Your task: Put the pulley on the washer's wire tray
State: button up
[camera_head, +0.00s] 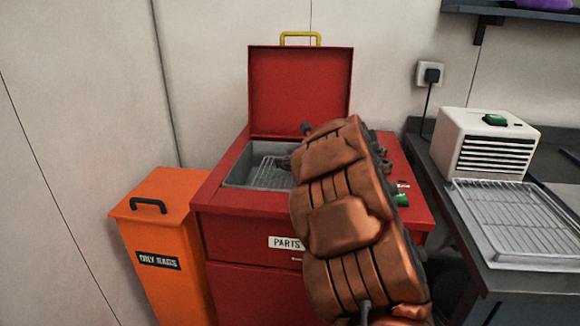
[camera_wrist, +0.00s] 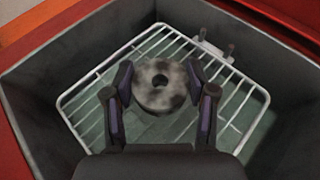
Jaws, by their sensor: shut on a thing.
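The pulley (camera_wrist: 161,86) is a round, mottled grey-brown disc with a dark centre hole. My gripper (camera_wrist: 160,88) is shut on it, with a finger on each side, in the wrist view. The washer's wire tray (camera_wrist: 94,88) lies below the pulley inside the grey basin. Whether the pulley touches the wires cannot be told. In the head view the red parts washer (camera_head: 225,185) stands with its lid (camera_head: 300,92) up, and part of the wire tray (camera_head: 268,172) shows. My arm hides the right part of the basin, the pulley and most of my gripper there.
The grey basin walls (camera_wrist: 45,60) surround the tray closely. An orange oily-rags bin (camera_head: 160,225) stands left of the washer. At right, a bench holds a white vented box (camera_head: 485,142) and another wire rack in a pan (camera_head: 515,215).

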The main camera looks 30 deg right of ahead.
jog(key=shift+f, duration=0.9)
jog(key=shift+f, duration=0.15)
jog(key=o, duration=1.5)
jog(key=shift+r, duration=0.25)
jog(key=v, duration=1.2)
jog(key=shift+s+f, duration=0.1)
jog(key=shift+f, duration=0.05)
